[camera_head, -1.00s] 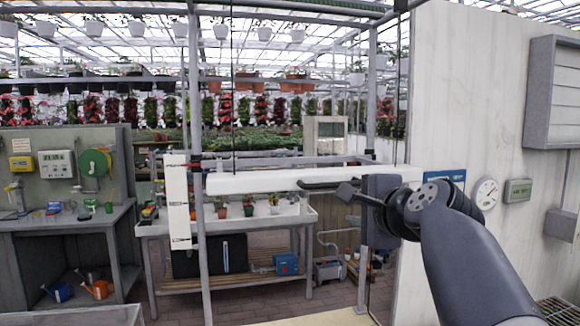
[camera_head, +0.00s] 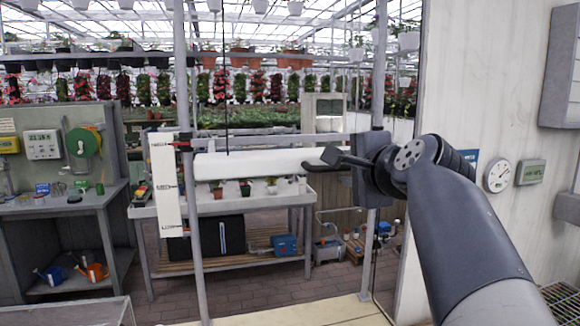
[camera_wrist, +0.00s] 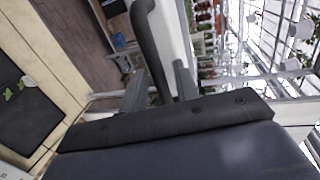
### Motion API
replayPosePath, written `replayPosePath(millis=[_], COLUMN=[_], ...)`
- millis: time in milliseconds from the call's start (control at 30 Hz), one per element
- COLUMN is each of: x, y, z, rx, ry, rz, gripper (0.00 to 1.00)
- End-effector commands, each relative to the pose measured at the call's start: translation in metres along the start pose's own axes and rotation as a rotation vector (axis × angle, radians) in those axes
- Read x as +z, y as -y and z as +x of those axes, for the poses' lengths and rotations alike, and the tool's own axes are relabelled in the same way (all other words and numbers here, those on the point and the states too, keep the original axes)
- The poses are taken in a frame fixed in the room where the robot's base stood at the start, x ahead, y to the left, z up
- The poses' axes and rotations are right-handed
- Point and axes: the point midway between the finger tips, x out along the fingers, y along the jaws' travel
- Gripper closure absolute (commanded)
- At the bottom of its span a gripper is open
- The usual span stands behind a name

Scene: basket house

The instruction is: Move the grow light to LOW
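The grow light (camera_head: 250,166) is a long white horizontal bar hanging in front of the plant bench in the head view. A dark curved handle (camera_head: 318,160) is at its right end, and it also shows in the wrist view (camera_wrist: 152,45). A white vertical board (camera_head: 166,205) with several marks stands left of the light; its lettering is too small to read surely. A red piece (camera_head: 182,147) on the post is level with the board's top mark. My gripper (camera_head: 340,158) is at the handle. In the wrist view its fingers (camera_wrist: 158,88) are apart, with the handle between them.
A potting bench (camera_head: 290,200) with several small pots stands behind the light. A metal post (camera_head: 191,240) rises beside the board. A grey work table (camera_head: 100,200) is at left, a pale wall (camera_head: 460,90) at right. Brick floor (camera_head: 250,298) is clear in front.

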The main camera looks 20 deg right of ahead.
Motion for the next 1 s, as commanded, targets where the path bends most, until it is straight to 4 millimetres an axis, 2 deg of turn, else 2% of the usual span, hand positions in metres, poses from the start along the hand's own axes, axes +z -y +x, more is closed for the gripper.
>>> replayPosePath(millis=[333, 700, 1000], x=[-0.0002, -0.0002, -0.0002], y=[-0.0013, -0.0014, -0.0015], z=[-0.0005, -0.0004, -0.0003], rx=[0.0, 0.0, 0.0], ry=[-0.001, -0.001, -0.001], rz=[0.0, 0.0, 0.0], gripper=[0.7, 1.0, 1.0])
